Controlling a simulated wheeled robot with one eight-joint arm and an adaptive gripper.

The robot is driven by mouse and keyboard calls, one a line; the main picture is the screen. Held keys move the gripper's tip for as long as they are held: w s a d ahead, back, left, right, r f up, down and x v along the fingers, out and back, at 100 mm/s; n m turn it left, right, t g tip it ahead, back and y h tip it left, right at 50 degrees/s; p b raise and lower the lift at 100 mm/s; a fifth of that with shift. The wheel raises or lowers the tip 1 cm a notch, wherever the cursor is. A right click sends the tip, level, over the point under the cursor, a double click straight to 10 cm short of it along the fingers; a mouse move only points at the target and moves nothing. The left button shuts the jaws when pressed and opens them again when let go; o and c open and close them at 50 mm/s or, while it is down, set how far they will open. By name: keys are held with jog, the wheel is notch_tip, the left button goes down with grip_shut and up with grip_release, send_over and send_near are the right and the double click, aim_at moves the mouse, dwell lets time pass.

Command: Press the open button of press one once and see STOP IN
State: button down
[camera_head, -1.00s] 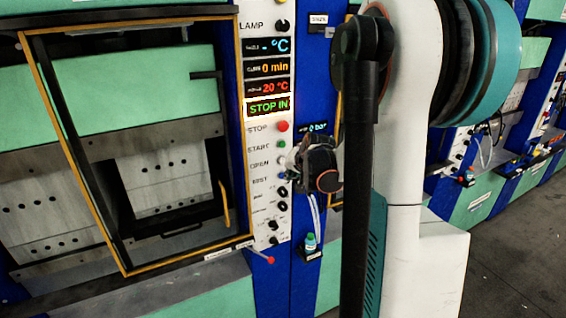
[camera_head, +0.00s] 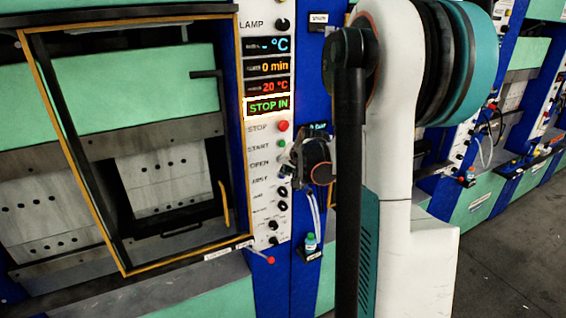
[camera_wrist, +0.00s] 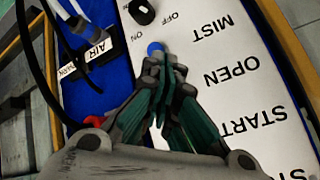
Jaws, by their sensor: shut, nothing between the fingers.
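Press one's control panel (camera_head: 262,215) stands upright left of my gripper. Its lowest display (camera_head: 268,106) reads STOP IN in green, with a bright border around it. Below are the red STOP button (camera_head: 283,126), the green START button (camera_head: 281,145) and the OPEN label (camera_head: 259,162). My gripper (camera_head: 287,172) is at the panel's right edge, near the OPEN and MIST rows. In the wrist view my gripper (camera_wrist: 168,75) is shut and empty, its fingertips close to the blue button (camera_wrist: 155,47) in line with MIST. The fingers cover the spot beside OPEN (camera_wrist: 238,65); contact cannot be told.
A black knob (camera_wrist: 141,11) with OFF and ON marks sits beyond the blue button. The press's framed door (camera_head: 130,140) is to the left.

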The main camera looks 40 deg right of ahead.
jog(key=shift+w, duration=0.15)
dwell(0.8)
jog(key=shift+w+d, duration=0.1)
jog(key=shift+w, duration=0.15)
jog(key=shift+w+d+b, duration=0.15)
jog(key=shift+w+b, duration=0.25)
jog(key=shift+w, duration=0.1)
dwell(0.7)
jog(key=shift+s, duration=0.15)
jog(key=shift+s+a, duration=0.25)
jog(key=shift+s, duration=0.5)
jog(key=s, duration=0.2)
jog(key=s+a, duration=0.1)
jog(key=s, duration=0.2)
jog(key=shift+a+b, duration=0.1)
jog(key=shift+b, duration=0.2)
dwell(0.9)
